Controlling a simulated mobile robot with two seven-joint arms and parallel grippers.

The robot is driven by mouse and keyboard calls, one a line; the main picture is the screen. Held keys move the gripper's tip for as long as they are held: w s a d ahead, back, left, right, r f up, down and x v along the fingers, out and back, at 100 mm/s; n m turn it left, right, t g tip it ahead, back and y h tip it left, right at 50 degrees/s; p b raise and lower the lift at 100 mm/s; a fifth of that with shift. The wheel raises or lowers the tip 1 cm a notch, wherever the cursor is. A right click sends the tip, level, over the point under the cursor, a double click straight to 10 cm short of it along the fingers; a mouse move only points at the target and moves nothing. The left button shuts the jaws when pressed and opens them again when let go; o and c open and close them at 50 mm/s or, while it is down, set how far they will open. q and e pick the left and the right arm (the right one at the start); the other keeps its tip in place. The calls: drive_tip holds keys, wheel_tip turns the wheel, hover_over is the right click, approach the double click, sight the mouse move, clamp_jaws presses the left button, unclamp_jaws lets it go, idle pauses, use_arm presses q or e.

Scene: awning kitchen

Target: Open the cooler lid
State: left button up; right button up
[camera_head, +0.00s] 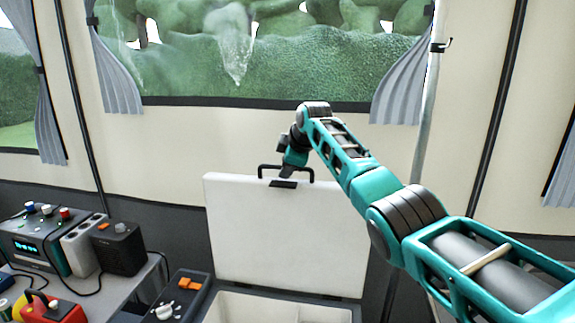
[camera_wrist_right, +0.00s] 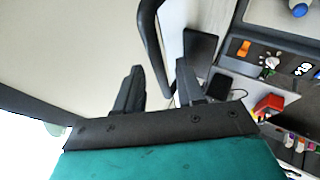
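The white cooler lid (camera_head: 285,235) stands upright on the cooler (camera_head: 280,308), whose pale interior shows at the bottom of the head view. A black handle (camera_head: 262,170) is on the lid's top edge; it also shows in the right wrist view (camera_wrist_right: 150,35). My right gripper (camera_head: 287,178) is at the lid's top edge, by the handle. In the wrist view its two dark fingers (camera_wrist_right: 158,90) are apart, with the handle's bar running down near the gap between them. Whether they touch the handle is unclear. My left gripper is not in view.
A control panel with orange switches (camera_head: 188,283) is beside the cooler at left. A table at far left holds a black box (camera_head: 120,250), a grey device with a display (camera_head: 30,245) and a red item (camera_head: 55,310). A tent wall (camera_head: 150,150) stands behind.

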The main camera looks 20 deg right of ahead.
drive_tip(key=b+v, duration=0.1)
drive_tip(key=v, duration=1.1)
drive_tip(key=shift+s+r, duration=0.3)
drive_tip(key=shift+d, duration=0.1)
drive_tip(key=s+a+f+m+t, duration=0.1)
drive_tip(key=s+a+f+m, duration=0.2)
drive_tip(key=f, duration=1.2)
drive_tip(key=s+a+f+m, duration=0.1)
drive_tip(key=s+a+f, duration=0.3)
drive_tip(key=f, duration=1.2)
drive_tip(key=s+a+f+m+t, duration=0.1)
drive_tip(key=s+f+m, duration=0.2)
drive_tip(key=s, duration=1.1)
drive_tip(key=s+a+f+m+y, duration=0.1)
drive_tip(key=s+a+f+m, duration=0.1)
drive_tip(key=s+f, duration=0.7)
drive_tip(key=s+m, duration=0.1)
drive_tip(key=s, duration=0.4)
drive_tip(key=shift+s+f+t, duration=0.2)
drive_tip(key=shift+t, duration=0.2)
